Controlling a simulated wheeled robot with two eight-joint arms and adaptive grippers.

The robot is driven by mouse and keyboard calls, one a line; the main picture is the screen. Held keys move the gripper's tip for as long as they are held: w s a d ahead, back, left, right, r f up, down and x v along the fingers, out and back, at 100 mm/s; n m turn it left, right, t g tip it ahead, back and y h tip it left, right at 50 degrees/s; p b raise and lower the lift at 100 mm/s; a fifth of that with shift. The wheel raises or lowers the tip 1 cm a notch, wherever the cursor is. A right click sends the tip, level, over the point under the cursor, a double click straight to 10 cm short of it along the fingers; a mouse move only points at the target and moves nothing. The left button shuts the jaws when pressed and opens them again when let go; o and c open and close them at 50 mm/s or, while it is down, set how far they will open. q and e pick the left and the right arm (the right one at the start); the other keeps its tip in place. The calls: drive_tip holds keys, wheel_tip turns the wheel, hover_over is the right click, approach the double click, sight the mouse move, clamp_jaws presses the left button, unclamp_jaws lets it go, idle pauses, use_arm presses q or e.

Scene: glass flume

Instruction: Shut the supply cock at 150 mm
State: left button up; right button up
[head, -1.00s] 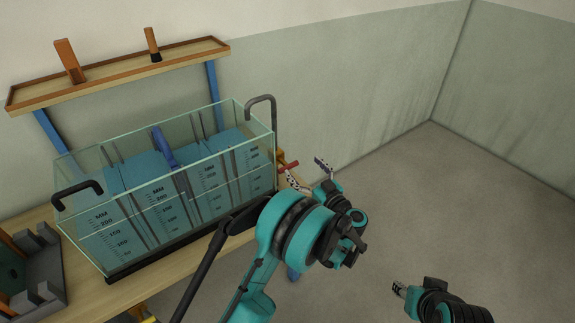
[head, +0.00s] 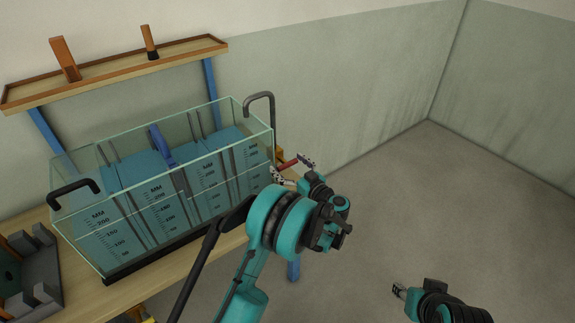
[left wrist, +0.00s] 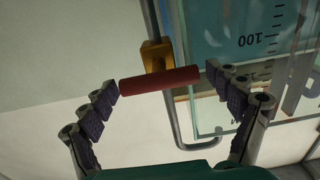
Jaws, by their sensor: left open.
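The supply cock has a red bar handle (left wrist: 160,80) on a brass-coloured body (left wrist: 155,52) at the flume's right end. The handle also shows in the head view (head: 287,164). My left gripper (head: 292,167) is open at the cock. In the left wrist view the handle lies crosswise between the two open fingers (left wrist: 163,83), its ends close to the fingertips; I cannot tell whether they touch. The glass flume (head: 190,205) holds blue water in compartments marked with mm scales. My right gripper (head: 398,291) is low at the right, far from the flume.
A bent grey pipe (head: 272,105) rises at the flume's right end, and a black one (head: 75,190) at its left. A blue upright piece (head: 162,145) stands among the compartments. A wooden shelf (head: 110,75) hangs behind. Open floor lies to the right.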

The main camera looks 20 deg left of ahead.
use_arm(q)
drive_tip(key=c, duration=1.2)
drive_tip(key=shift+s+n+b, duration=0.1)
drive_tip(key=shift+n+b, duration=0.55)
drive_tip(key=shift+n, duration=1.35)
drive_tip(key=o, duration=1.2)
drive_tip(key=v, duration=1.2)
drive_tip(key=shift+o, duration=0.2)
drive_tip(key=shift+a, duration=0.15)
